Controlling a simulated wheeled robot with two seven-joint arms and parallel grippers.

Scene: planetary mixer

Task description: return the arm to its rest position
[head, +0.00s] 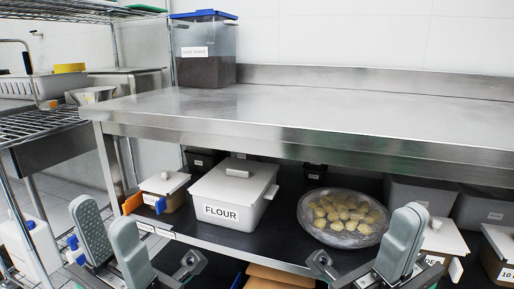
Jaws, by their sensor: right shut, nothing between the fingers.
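My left gripper (106,232) is low at the left of the head view, in front of the lower shelf. Its two grey fingers stand apart, with nothing seen between them. My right gripper (403,238) is low at the right, in front of the lower shelf. Its grey fingers are together and hold nothing. Both grippers point upward. The lower parts of both arms are cut off by the bottom edge of the view. No mixer is in view.
A bare steel table (330,110) carries a blue-lidded container (204,58) at its back left. On the lower shelf are a white FLOUR bin (235,190), a bowl of dough balls (342,218) and other bins. A wire rack (40,125) stands at the left.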

